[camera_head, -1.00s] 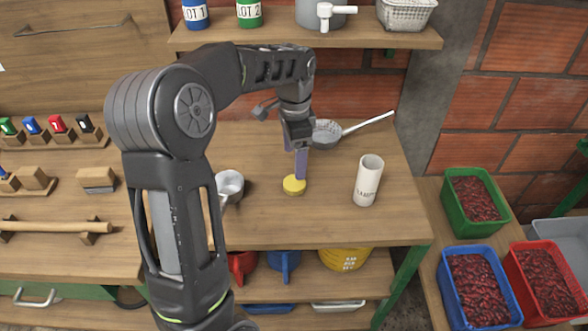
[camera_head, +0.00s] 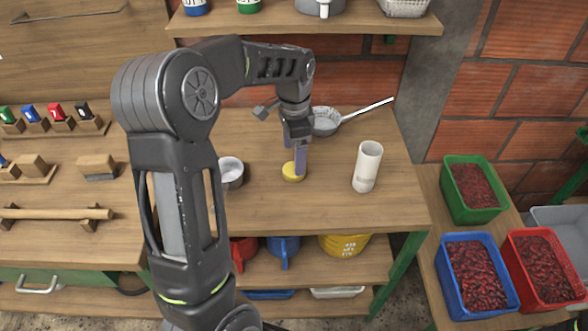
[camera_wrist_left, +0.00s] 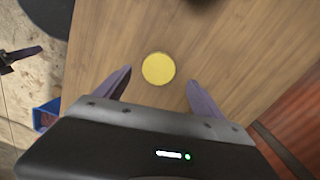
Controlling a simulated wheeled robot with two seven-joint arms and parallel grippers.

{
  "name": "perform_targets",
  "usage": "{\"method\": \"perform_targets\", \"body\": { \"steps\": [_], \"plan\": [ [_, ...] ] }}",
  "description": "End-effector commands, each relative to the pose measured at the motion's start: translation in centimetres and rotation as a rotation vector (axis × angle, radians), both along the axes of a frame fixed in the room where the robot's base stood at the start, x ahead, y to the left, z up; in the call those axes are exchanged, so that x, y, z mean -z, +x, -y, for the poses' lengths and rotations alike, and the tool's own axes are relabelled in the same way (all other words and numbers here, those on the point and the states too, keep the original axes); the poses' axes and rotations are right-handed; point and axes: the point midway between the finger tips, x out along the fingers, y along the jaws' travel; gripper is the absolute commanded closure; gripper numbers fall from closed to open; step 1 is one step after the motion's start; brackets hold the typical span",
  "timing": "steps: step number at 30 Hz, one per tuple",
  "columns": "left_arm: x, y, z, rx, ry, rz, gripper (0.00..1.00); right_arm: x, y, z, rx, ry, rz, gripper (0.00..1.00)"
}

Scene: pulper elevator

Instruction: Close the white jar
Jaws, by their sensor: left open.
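The white jar (camera_head: 367,168) stands upright on the right part of the wooden worktop, with its top uncovered. A round yellow lid (camera_head: 291,173) lies flat on the worktop to the left of the jar, apart from it. In the left wrist view the lid (camera_wrist_left: 158,68) shows between the two spread fingertips (camera_wrist_left: 159,78), with gaps on both sides. Whether the fingers reach the worktop is hard to tell. My right gripper is not in view.
A grey metal pot (camera_head: 231,172) stands left of the lid, near my arm. A long-handled strainer (camera_head: 326,122) lies behind. A shelf (camera_head: 300,27) hangs above the back. Crates of red beans (camera_head: 472,188) stand at right. The worktop between lid and jar is clear.

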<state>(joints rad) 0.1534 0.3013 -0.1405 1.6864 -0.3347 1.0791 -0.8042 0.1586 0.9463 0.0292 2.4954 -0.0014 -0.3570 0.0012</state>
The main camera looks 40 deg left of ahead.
Motion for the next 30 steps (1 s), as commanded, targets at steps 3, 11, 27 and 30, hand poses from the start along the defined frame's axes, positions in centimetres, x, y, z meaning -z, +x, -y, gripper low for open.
{"method": "perform_targets", "body": {
  "steps": [3, 11, 27, 30],
  "plan": [
    [1.5, -0.2, 0.1, 0.000, -0.001, -0.004, 0.21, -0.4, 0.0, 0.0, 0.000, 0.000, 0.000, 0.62],
    [4.5, -0.3, 0.2, 0.001, 0.000, -0.001, 0.21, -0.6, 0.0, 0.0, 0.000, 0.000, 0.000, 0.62],
    [4.6, -0.2, 0.2, 0.000, 0.000, 0.000, 0.21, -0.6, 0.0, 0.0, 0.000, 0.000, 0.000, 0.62],
    [4.6, -0.2, 0.2, 0.000, 0.000, 0.000, 0.23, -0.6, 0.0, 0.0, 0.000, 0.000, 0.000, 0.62]
  ]
}}
